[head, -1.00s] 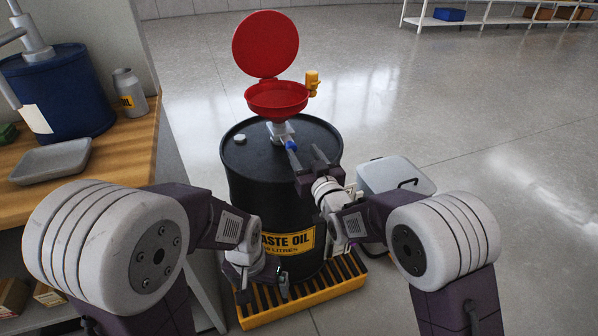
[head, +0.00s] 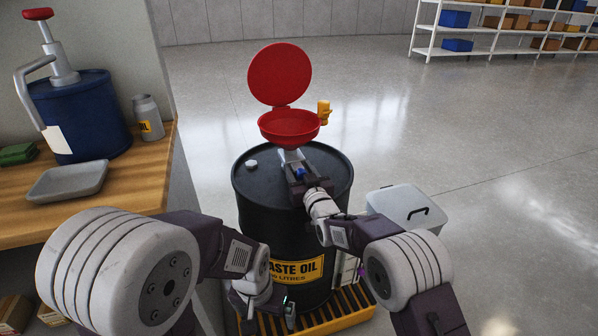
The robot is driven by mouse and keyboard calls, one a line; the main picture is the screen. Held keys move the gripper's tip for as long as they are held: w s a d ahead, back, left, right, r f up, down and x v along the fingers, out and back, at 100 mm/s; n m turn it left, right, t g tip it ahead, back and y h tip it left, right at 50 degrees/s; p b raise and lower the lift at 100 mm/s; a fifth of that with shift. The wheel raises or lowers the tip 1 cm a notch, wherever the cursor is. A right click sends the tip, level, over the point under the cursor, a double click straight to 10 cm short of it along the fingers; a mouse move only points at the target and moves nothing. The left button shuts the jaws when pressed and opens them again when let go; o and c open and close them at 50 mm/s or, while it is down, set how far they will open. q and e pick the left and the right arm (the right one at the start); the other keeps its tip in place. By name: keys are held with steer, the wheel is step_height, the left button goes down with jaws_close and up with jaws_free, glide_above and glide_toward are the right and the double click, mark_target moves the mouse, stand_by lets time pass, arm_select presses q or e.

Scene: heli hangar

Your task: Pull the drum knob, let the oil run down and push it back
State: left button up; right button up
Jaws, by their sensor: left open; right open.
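The black waste oil drum (head: 258,215) stands in the middle of the head view. A red funnel (head: 289,127) with its round red lid (head: 280,74) raised sits on the drum top, on a grey neck. A small blue knob (head: 300,173) shows at the front of this neck. My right gripper (head: 299,178) is open, with its fingers at the knob, one on either side as far as I can see; contact cannot be told. My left gripper (head: 277,312) is open and empty, low in front of the drum near the yellow pallet.
The yellow slatted pallet (head: 345,314) is under the drum. A lidded grey bin (head: 408,206) stands to its right. At left, a wooden bench (head: 30,226) holds a blue pump drum (head: 85,115), a grey tray (head: 68,181) and a grey bottle (head: 148,118). Floor at right is clear.

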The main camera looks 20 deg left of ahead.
jaws_close()
stand_by(1.4)
